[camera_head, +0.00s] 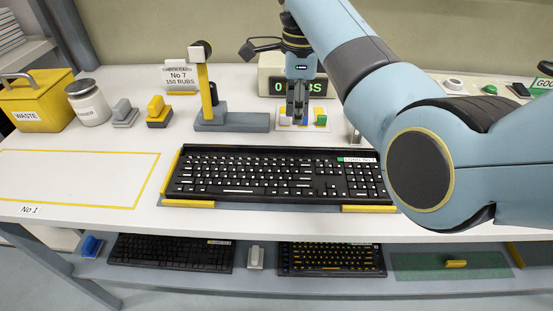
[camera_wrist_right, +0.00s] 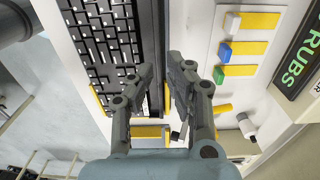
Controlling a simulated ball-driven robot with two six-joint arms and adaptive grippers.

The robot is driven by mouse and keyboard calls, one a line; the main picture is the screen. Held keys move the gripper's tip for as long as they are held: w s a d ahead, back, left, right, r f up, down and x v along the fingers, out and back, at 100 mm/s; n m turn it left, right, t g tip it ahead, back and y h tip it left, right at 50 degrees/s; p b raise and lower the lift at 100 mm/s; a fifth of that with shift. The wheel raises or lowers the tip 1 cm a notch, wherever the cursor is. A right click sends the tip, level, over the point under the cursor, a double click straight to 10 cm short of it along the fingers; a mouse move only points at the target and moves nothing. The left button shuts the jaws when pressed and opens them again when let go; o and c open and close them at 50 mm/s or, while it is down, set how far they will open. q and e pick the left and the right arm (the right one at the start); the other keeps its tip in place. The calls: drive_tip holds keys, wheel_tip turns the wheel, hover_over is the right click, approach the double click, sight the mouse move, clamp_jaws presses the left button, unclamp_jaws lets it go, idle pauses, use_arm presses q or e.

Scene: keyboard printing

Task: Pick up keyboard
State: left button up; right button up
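A black keyboard (camera_head: 270,177) lies flat on the white table between yellow corner guides, with a small green-and-white label at its upper right. It also shows in the right wrist view (camera_wrist_right: 108,40). My right gripper (camera_head: 298,118) points down near the keyboard's far edge, beside the coloured switches. In the right wrist view its fingers (camera_wrist_right: 163,68) are apart, near the keyboard's long edge, with nothing seen held between them. Whether the fingers touch the keyboard cannot be told. My right arm hides the keyboard's right end in the head view. My left gripper is not in view.
Coloured switches (camera_wrist_right: 238,48) and a counter box (camera_head: 272,74) stand behind the keyboard. A yellow-posted stand (camera_head: 206,92), a jar (camera_head: 88,104) and a yellow waste box (camera_head: 38,100) are at left. The marked area No 1 (camera_head: 75,177) is empty. Other keyboards (camera_head: 170,253) lie on the lower shelf.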

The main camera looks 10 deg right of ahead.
sight(294, 147)
drive_tip(key=f, duration=0.2)
drive_tip(key=shift+s+f, duration=0.3)
drive_tip(key=shift+s, duration=0.05)
drive_tip(key=shift+w+f, duration=0.1)
drive_tip(key=shift+f, duration=0.3)
drive_tip(key=f, duration=0.5)
drive_tip(key=shift+a+f, duration=0.2)
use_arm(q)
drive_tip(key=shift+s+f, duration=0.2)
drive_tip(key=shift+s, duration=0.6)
use_arm(e)
clamp_jaws()
drive_tip(key=shift+r, duration=0.1)
